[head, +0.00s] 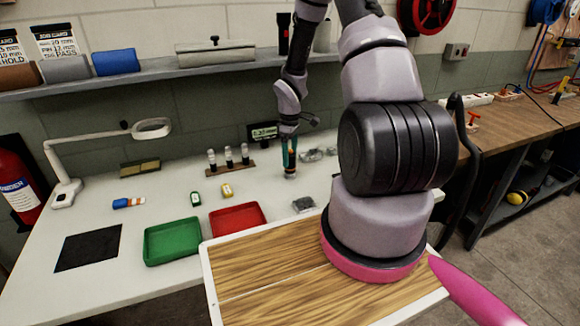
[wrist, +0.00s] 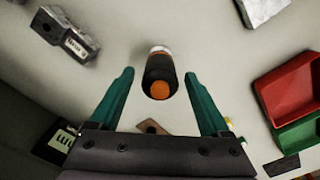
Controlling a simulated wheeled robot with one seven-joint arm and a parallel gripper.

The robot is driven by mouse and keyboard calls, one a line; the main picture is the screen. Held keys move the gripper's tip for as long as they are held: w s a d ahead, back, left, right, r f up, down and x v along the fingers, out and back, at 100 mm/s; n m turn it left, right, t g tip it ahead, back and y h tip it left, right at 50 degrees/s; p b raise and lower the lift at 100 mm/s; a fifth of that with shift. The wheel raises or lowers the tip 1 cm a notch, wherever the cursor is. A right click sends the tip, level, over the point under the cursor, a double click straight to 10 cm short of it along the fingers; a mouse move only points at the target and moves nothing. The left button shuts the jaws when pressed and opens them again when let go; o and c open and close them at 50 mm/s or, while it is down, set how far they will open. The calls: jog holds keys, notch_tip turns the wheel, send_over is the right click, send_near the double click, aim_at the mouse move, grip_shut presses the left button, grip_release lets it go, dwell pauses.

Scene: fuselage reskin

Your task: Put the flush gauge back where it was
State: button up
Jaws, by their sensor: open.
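A small upright cylinder (wrist: 161,72), black with an orange top and a pale base, stands on the white worktop; it looks like the flush gauge. In the head view the gauge (head: 291,174) shows its lower end below my fingers. My gripper (head: 290,155) points down over it with teal fingers. In the wrist view my gripper (wrist: 158,76) is open, one finger on each side of the cylinder, with a visible gap on both sides.
A wooden rack (head: 231,170) with three upright pieces and a small display (head: 262,132) stand behind left. Grey metal parts (head: 304,204) lie to the right. A red tray (head: 238,219), green tray (head: 172,241) and black mat (head: 88,248) lie at front left.

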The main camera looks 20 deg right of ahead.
notch_tip(320, 180, up, 7)
jog(key=shift+f, duration=0.1)
jog(key=s+a+r+m+t, duration=0.1)
jog(key=s+r+m+t, duration=0.2)
jog(key=r, duration=0.9)
jog(key=s+a+r+m, duration=0.2)
jog(key=s+r+m, duration=0.25)
jog(key=r, duration=0.75)
jog(key=s+a+r+m+t+y, duration=0.1)
jog(key=s+a+r+m+t, duration=0.1)
jog(key=s+r, duration=0.4)
jog(key=s+a+r+m+t+y, duration=0.1)
jog(key=s+a+r+m+t, duration=0.1)
jog(key=s+r, duration=0.4)
jog(key=s+a+m, duration=0.1)
jog(key=s, duration=0.3)
jog(key=shift+s+a+r+m, duration=0.15)
jog(key=shift+a+m, duration=0.15)
jog(key=shift+m, duration=0.05)
